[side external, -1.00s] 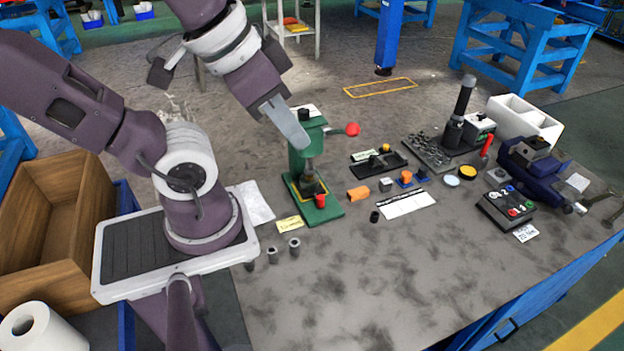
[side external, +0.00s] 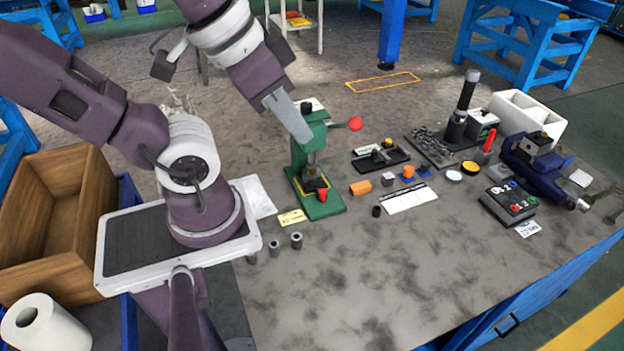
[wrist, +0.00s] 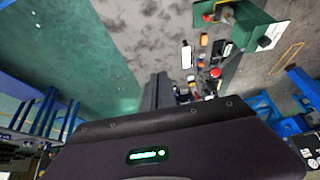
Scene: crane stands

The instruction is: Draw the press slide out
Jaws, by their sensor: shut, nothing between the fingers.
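The green press (side external: 318,140) stands upright on the bench in the side view, with a red ball (side external: 355,124) on its lever. Low at its front, a yellow-edged slide (side external: 312,184) with a red knob (side external: 323,194) sits in the green base. My gripper (side external: 303,137) is shut and empty, up beside the left of the press head, and overlaps it in the picture. I cannot tell whether they touch. In the wrist view my fingers (wrist: 157,92) hide part of the bench, and the green press (wrist: 262,18) shows at the upper right.
The bench front is clear.

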